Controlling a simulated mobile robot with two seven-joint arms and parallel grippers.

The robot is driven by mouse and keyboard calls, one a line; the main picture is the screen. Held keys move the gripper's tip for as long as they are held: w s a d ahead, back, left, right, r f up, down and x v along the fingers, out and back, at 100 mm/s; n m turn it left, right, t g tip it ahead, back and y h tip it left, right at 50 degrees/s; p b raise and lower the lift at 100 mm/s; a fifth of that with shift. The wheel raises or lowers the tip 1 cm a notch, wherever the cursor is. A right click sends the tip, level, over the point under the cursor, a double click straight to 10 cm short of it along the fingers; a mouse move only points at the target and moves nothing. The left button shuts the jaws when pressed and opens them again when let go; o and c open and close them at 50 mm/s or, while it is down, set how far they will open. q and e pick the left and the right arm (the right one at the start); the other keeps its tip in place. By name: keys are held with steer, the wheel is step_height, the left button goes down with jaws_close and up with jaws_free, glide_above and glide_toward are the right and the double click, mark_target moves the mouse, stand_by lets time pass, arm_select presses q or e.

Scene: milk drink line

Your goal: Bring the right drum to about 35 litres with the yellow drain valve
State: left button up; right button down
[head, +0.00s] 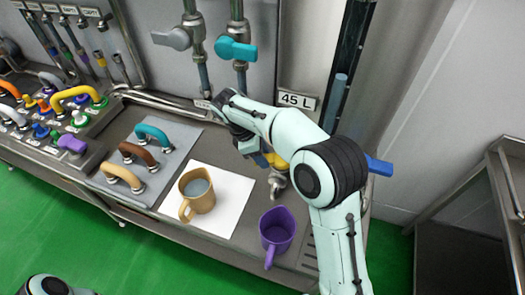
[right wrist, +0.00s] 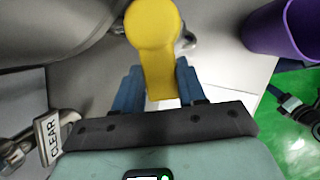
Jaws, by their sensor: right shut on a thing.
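My right gripper (head: 262,158) is shut on the yellow drain valve handle (head: 277,161) at the foot of the right drum (head: 310,45). In the right wrist view the blue fingers of the right gripper (right wrist: 158,86) stand on both sides of the yellow handle (right wrist: 152,30). A plate reading 45 L (head: 297,100) is on the drum front. Beside it a dark upright sight gauge (head: 352,40) shows a blue column (head: 340,88) in its lower part; I cannot read its level. My arm hides part of the valve and drum base. My left gripper is out of view.
A purple pitcher (head: 276,232) stands below the tap, and a tan pitcher (head: 198,195) with greyish liquid stands on a white mat (head: 235,187). Teal (head: 236,50) and grey (head: 172,38) valve handles are above. A blue handle (head: 380,166) shows behind my arm.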

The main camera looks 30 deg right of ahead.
steer(key=shift+s+a+n+t+h, duration=0.15)
steer(key=shift+s+n+t+h, duration=0.2)
steer(key=shift+n, duration=0.55)
steer(key=shift+s, duration=0.1)
steer(key=c, duration=0.6)
jaws_free()
steer(key=shift+c, duration=0.2)
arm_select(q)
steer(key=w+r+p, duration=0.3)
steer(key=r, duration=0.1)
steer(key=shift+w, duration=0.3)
arm_select(e)
steer(key=v, duration=1.3)
steer(key=shift+r, duration=0.2)
